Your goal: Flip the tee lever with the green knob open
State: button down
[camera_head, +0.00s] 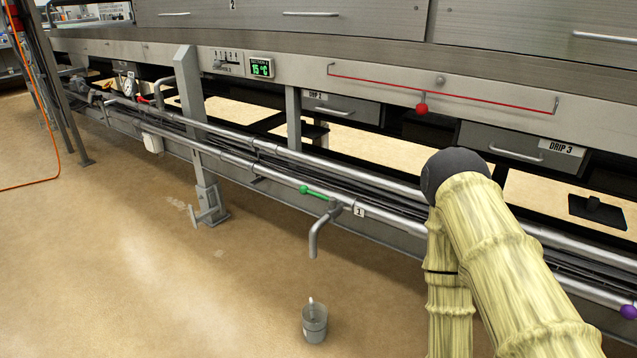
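The tee lever (320,194) with a green knob (304,189) sits on the lower steel pipe, left of the centre of the picture. The lever lies roughly along the pipe, with its knob end pointing left. A bent spout (317,232) hangs down from the same fitting, beside a tag marked 1 (358,211). My arm, in a pale yellow sleeve with a dark joint, stands to the right of the lever, apart from it in the picture. My gripper is not visible.
A grey bucket (314,322) stands on the floor below the spout. A steel post (190,95) rises at left. The floor at front left is clear.

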aim_at(304, 190)
jog(key=u, duration=0.55)
jog(key=k, duration=1.3)
jog(key=z, duration=0.2)
jog(key=i, duration=1.75)
jog(key=u, duration=0.7)
